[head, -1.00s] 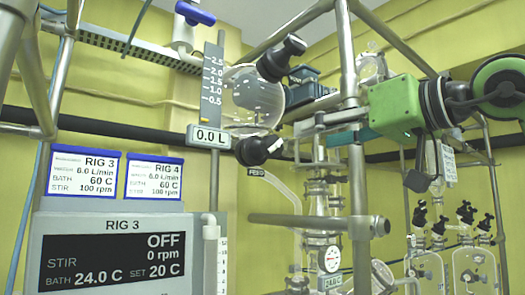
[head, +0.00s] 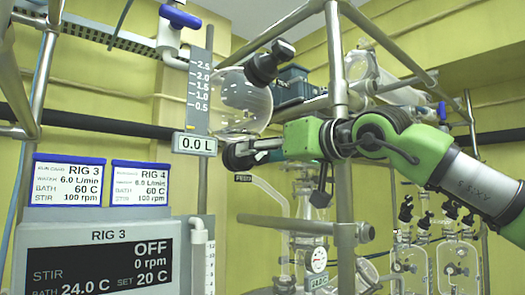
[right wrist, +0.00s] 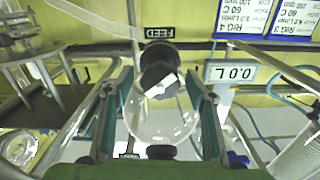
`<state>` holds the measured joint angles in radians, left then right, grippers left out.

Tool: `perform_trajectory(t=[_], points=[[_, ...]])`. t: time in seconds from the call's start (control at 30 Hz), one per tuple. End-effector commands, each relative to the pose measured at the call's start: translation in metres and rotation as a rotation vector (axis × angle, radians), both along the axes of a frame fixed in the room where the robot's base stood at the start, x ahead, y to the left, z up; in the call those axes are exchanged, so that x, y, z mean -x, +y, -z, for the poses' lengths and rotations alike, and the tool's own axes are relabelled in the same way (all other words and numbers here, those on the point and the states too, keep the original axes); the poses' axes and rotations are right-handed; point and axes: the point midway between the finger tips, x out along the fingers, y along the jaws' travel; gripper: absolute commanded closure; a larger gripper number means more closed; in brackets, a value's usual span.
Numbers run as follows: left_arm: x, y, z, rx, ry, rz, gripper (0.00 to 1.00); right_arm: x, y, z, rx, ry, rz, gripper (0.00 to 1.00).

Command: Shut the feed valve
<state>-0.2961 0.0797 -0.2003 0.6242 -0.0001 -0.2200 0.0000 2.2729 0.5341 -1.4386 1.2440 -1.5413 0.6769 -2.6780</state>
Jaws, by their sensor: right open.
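The feed valve is a black knob (head: 234,158) under the round glass vessel (head: 240,100). In the right wrist view, the knob (right wrist: 158,68) carries a white pointer, set at a slant, and sits just below the FEED label (right wrist: 160,33). My right gripper (head: 256,150) reaches in from the right at the knob. In the right wrist view its open fingers (right wrist: 160,85) stand on either side of the knob, with gaps visible on both sides. Whether the fingertips overlap the knob in depth is hard to tell. My left gripper is out of view.
A 0.0 L readout (head: 194,144) and level scale (head: 200,85) stand left of the knob. A second black knob (head: 268,64) is above the vessel. A metal post (head: 338,60) stands close to my right arm. The RIG 3 panel (head: 100,262) reads OFF.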

Motion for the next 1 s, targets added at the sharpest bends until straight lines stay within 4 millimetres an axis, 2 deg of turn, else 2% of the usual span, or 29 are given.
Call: perform_trajectory(t=[0.13, 0.17, 0.3, 0.67, 1.0], points=[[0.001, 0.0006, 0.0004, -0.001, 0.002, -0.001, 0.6, 0.0, -0.0001, 0.0003, 0.0, 0.0, 0.0, 0.49], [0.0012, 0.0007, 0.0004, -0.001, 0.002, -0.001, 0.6, 0.0001, 0.0, 0.0003, 0.0, 0.0, 0.0, 0.54], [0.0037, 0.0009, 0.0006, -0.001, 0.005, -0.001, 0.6, 0.0002, -0.0001, 0.0002, -0.001, 0.001, 0.0, 0.88], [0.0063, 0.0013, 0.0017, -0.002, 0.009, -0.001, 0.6, 0.0004, -0.0001, 0.0, -0.033, 0.023, -0.001, 0.88], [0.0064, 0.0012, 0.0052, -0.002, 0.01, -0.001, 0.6, -0.0001, 0.0, 0.0008, -0.206, 0.15, -0.001, 0.88]])
